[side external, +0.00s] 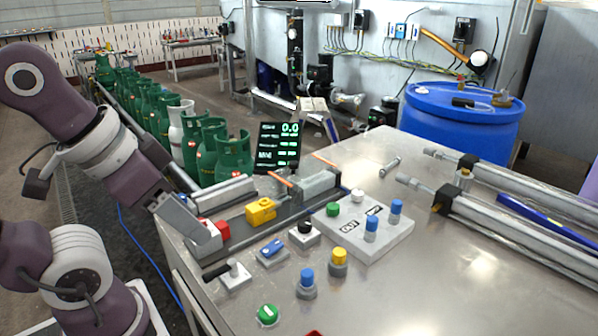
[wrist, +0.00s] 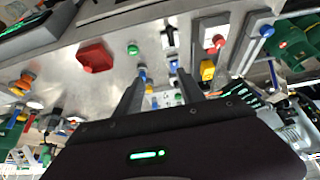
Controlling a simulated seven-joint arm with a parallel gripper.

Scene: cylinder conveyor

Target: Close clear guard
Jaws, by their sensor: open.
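I cannot clearly pick out a clear guard in either view. Blue-topped buttons show near the fingertips. A red button (wrist: 213,40) on a white base and a yellow part (wrist: 207,70) lie beyond the right finger.
The metal bench (side external: 420,280) carries a black lever switch (side external: 236,274), a blue switch (side external: 272,250), a yellow block (side external: 261,210), a grey button panel (side external: 360,240) and a green button (side external: 267,314). Cylinders (side external: 160,120) line the left; a display (side external: 278,147) stands behind.

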